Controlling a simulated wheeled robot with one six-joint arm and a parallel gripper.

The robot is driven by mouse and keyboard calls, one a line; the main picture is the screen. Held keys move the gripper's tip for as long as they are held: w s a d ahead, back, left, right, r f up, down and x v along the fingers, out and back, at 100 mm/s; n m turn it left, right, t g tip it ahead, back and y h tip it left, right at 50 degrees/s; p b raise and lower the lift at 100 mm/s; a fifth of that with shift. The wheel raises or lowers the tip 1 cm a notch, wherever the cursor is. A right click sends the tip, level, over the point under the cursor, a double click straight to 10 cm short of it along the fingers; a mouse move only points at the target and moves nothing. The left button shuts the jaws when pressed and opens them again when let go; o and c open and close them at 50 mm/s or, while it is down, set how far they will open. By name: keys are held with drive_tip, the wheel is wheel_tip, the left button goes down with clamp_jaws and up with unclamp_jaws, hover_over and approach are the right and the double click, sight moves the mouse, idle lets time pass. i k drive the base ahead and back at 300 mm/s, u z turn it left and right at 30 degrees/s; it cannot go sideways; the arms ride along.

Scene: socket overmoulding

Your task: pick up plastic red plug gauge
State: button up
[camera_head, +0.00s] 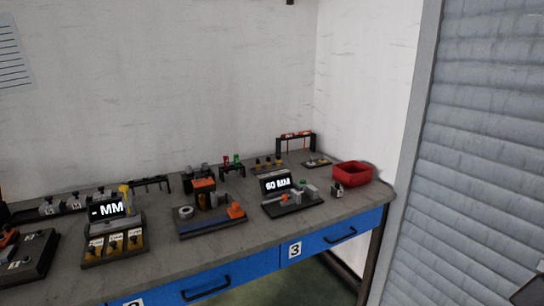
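A small upright red piece (226,160) stands in a dark holder at the back middle of the workbench. It looks like a red plug gauge, but it is too small to be sure. A green piece (238,159) stands just to its right. A dark rack (279,146) farther right also carries orange-red parts (297,134) along its top; I cannot tell what they are. My gripper is not in view.
The grey workbench (160,257) has blue drawers (260,265). In front of the red piece stand a fixture with orange blocks (235,211) and a "60 MM" display (277,184). A red bin (352,173) sits at the right end. A grey shutter (485,150) stands at right.

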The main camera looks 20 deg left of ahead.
sight(226, 158)
drive_tip(key=u, duration=0.05)
drive_tip(key=i, duration=1.7)
drive_tip(key=u, duration=1.6)
drive_tip(key=i, duration=0.7)
drive_tip(key=u, duration=0.7)
